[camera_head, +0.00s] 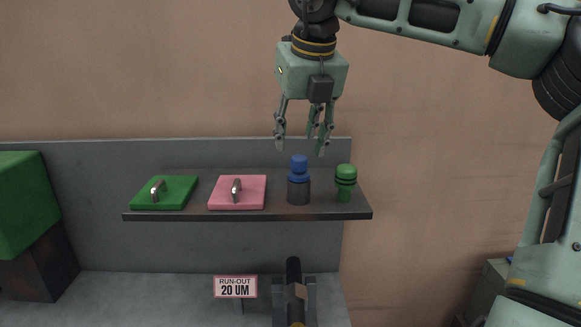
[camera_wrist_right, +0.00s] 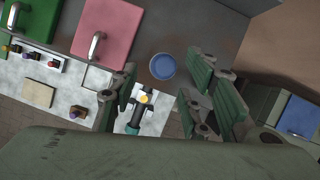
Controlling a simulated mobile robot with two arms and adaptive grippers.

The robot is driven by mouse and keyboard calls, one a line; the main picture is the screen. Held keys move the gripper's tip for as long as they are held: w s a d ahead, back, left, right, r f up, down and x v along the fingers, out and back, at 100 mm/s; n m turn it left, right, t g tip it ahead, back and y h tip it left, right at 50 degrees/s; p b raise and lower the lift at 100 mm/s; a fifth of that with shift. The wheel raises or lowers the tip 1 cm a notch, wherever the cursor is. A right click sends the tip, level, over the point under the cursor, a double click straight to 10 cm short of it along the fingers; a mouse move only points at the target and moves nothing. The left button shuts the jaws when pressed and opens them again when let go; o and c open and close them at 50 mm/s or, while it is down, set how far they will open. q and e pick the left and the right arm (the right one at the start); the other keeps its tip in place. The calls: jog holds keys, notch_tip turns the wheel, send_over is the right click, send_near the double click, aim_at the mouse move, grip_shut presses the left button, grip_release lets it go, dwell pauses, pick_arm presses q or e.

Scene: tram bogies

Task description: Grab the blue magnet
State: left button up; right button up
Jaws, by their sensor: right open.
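The blue magnet (camera_head: 299,168) stands upright on the dark shelf (camera_head: 170,215), with a blue knobbed top over a dark grey cylindrical base. In the right wrist view its round blue top (camera_wrist_right: 162,66) shows from above, ahead of the fingers. My right gripper (camera_head: 302,148) hangs fingers down just above the magnet, open and empty; in the head view its fingertips end a little above the blue top. Its fingers also show in the wrist view (camera_wrist_right: 160,98), spread apart. My left gripper is not in view.
A green knobbed piece (camera_head: 346,183) stands close to the right of the magnet. Left of it lie a pink plate (camera_head: 250,200) and a green plate (camera_head: 177,201), both with metal handles. A "RUN-OUT 20 UM" sign (camera_head: 235,287) stands below the shelf.

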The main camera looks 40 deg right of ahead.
aim_at(298, 158)
jog(key=shift+s+f, duration=0.35)
jog(key=shift+f, duration=0.3)
jog(key=p+x, duration=0.1)
jog(key=x, duration=0.1)
jog(key=shift+f+p, duration=0.3)
jog(key=shift+p, duration=0.1)
jog(key=shift+w+d+f, duration=0.15)
jog(key=shift+w+f, duration=0.2)
jog(key=shift+f, duration=0.15)
jog(key=shift+w+d+f, duration=0.2)
jog(key=shift+w+f, duration=0.15)
jog(key=shift+f, duration=0.3)
jog(key=shift+s, duration=0.1)
jog(key=shift+a, duration=0.1)
jog(key=shift+c, duration=0.9)
jog(key=c, duration=0.6)
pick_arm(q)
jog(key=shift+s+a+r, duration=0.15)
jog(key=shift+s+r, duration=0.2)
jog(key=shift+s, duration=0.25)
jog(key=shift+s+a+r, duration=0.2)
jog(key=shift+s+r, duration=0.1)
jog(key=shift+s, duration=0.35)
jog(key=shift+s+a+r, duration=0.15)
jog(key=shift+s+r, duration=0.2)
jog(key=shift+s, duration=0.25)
pick_arm(e)
grip_shut()
